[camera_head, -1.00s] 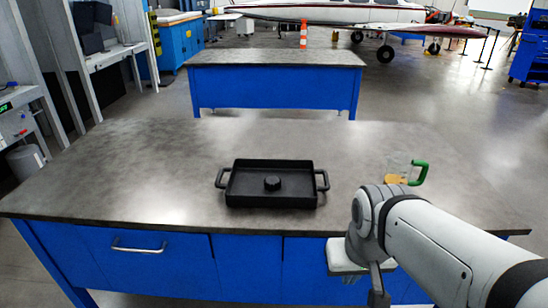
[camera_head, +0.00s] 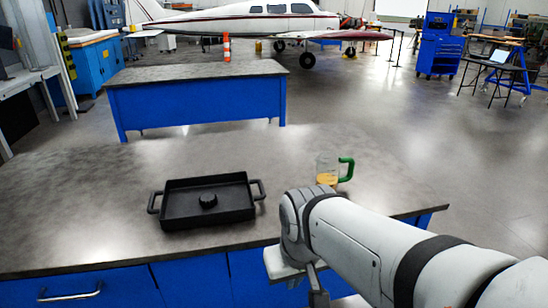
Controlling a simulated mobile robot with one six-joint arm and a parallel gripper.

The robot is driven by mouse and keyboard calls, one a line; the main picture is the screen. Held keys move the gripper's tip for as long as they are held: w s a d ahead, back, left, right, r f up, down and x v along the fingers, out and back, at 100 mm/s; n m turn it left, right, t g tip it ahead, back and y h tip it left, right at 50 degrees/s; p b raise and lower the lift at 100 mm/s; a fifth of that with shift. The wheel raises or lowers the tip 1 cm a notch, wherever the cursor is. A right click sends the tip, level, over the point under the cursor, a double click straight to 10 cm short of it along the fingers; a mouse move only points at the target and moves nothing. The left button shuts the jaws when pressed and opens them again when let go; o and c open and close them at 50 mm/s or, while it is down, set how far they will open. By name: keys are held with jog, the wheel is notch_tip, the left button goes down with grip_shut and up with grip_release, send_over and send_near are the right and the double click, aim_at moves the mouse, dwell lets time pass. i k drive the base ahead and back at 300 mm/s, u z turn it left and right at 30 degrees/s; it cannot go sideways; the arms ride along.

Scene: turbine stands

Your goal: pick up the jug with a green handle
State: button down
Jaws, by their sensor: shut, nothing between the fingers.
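The jug is clear with a green handle (camera_head: 346,169) on its right side. It stands upright on the near table, right of centre, with something yellowish at its bottom. My arm comes in from the lower right, its front joint in front of and left of the jug. My gripper (camera_head: 316,287) is low in the picture at the table's front edge, partly hidden by my arm and cut by the frame. It is shut and empty, apart from the jug.
A black two-handled tray (camera_head: 207,201) with a round knob lies on the near table (camera_head: 80,205), left of my arm. The tabletop between tray and jug is clear. Another blue table (camera_head: 195,95) stands behind, with an orange-white cone (camera_head: 227,48) beyond it.

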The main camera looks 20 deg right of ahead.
aim_at(329, 163)
jog(key=u, duration=1.05)
jog(key=k, duration=1.35)
jog(key=z, duration=0.65)
jog(key=i, duration=1.5)
jog(key=z, duration=0.1)
